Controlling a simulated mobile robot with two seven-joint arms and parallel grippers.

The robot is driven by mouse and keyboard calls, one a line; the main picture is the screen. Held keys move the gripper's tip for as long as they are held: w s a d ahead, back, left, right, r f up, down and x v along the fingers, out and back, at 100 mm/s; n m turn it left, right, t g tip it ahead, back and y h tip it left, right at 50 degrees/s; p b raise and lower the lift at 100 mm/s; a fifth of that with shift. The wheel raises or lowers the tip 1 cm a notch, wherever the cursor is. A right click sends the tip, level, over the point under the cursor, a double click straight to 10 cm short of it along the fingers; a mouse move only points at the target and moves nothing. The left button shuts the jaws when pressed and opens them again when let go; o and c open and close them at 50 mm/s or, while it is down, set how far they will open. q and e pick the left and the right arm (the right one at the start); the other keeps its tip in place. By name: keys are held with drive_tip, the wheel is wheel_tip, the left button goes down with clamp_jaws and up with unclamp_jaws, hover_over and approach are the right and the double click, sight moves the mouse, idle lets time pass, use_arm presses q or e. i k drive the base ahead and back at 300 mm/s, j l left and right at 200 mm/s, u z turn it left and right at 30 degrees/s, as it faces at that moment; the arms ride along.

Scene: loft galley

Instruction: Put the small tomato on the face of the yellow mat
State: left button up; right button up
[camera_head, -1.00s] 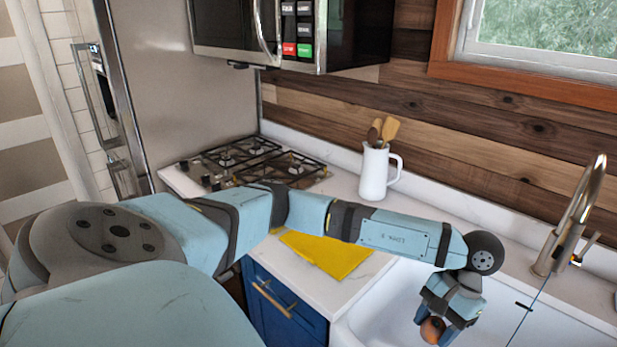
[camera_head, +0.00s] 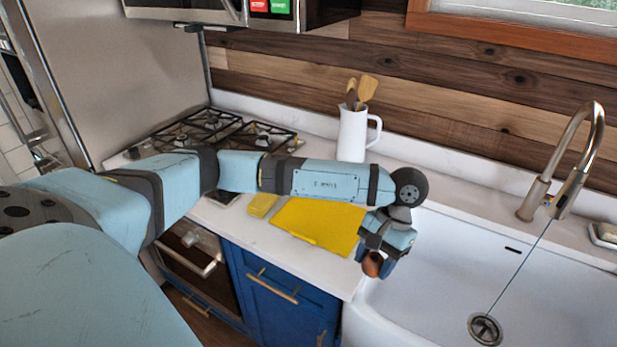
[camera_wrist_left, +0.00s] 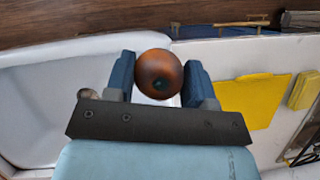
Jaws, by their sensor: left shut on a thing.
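The small tomato (camera_head: 373,264) is orange-brown and round. My left gripper (camera_head: 376,262) is shut on it and holds it by the sink's left front rim, to the right of the mat. In the left wrist view the tomato (camera_wrist_left: 159,74) sits between the two blue fingers. The yellow mat (camera_head: 318,222) lies flat on the white counter between stove and sink; its right end is partly hidden by my left wrist. The mat also shows in the left wrist view (camera_wrist_left: 252,98), to the right of the gripper. My right gripper is not in view.
A small yellow folded item (camera_head: 262,205) lies left of the mat. A white pitcher (camera_head: 352,135) with wooden utensils stands behind my arm. The gas stove (camera_head: 215,130) is at left, the white sink (camera_head: 450,270) with its faucet (camera_head: 570,170) at right.

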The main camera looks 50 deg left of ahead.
sight(323, 217)
drive_tip(key=i+j, duration=0.1)
drive_tip(key=j, duration=0.3)
drive_tip(key=i+j, duration=0.1)
drive_tip(key=j, duration=0.35)
drive_tip(key=i+j, duration=0.1)
drive_tip(key=j, duration=0.3)
